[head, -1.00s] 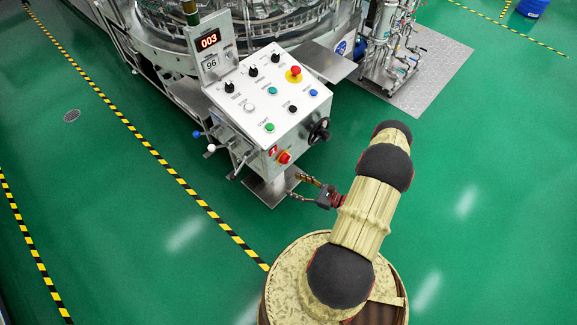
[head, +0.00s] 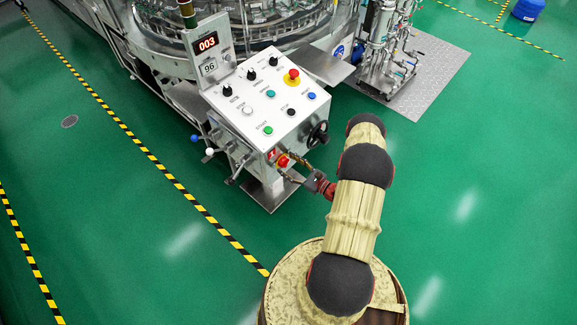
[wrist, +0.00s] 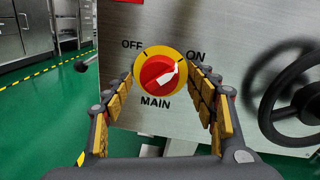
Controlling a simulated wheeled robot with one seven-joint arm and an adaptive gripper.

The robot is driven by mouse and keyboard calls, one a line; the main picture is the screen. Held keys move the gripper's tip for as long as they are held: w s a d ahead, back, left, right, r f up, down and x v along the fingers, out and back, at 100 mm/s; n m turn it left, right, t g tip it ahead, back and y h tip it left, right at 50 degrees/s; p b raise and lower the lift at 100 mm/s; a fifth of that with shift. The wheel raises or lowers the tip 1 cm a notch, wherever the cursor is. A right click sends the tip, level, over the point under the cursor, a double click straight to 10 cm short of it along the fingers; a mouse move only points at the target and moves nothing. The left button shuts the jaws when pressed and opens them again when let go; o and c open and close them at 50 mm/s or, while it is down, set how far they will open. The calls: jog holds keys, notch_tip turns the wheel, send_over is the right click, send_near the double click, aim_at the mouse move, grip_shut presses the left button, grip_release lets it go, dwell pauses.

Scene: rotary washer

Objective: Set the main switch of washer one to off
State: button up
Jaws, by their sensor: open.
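The main switch (wrist: 156,73) is a red rotary knob on a round yellow plate, labelled OFF at left, ON at right and MAIN below. Its white pointer is turned to the upper right, toward ON. The head view shows the switch (head: 282,161) on the lower front of washer one's control box (head: 265,95). My gripper (wrist: 160,82) is open, with one finger on each side of the switch in the picture. I cannot tell whether either finger touches it. The gripper (head: 297,168) also shows in the head view, close in front of the switch.
A black handwheel (wrist: 290,95) sits right of the switch on the same steel face. Levers with coloured knobs (head: 209,152) stick out at the box's left. A red emergency button (head: 292,75) is on top. Green floor is open around the box.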

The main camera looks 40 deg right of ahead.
jog(key=shift+c, duration=1.2)
jog(key=c, duration=0.9)
